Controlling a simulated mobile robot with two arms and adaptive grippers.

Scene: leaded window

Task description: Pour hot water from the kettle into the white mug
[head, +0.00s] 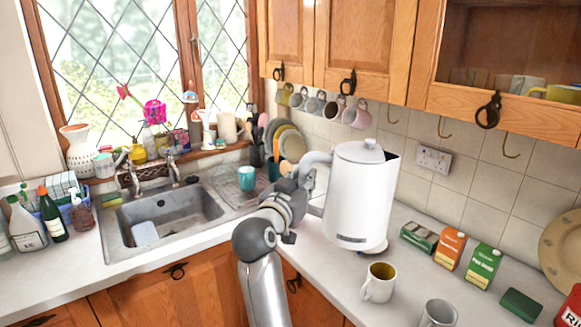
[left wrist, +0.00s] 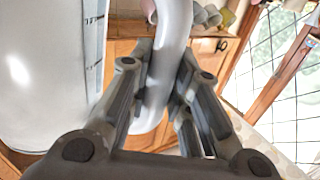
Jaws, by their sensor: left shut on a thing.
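The white kettle (head: 358,205) is held above the counter, near upright, with its dark spout opening at the upper right. My left gripper (head: 308,172) is shut on the kettle's handle, on its left side. In the left wrist view the fingers (left wrist: 165,95) stand on both sides of the white handle (left wrist: 172,50), with the kettle body (left wrist: 40,80) at the left. A white mug (head: 379,283) with a yellowish inside stands upright on the counter, below and right of the kettle, apart from it. My right gripper is out of view.
A greyish-white mug (head: 438,314) stands at the front edge of the picture. Several boxes, including an orange one (head: 450,248) and a green one (head: 482,265), stand behind the mugs. Mugs hang under the cupboards (head: 365,45). The sink (head: 165,220) is at the left.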

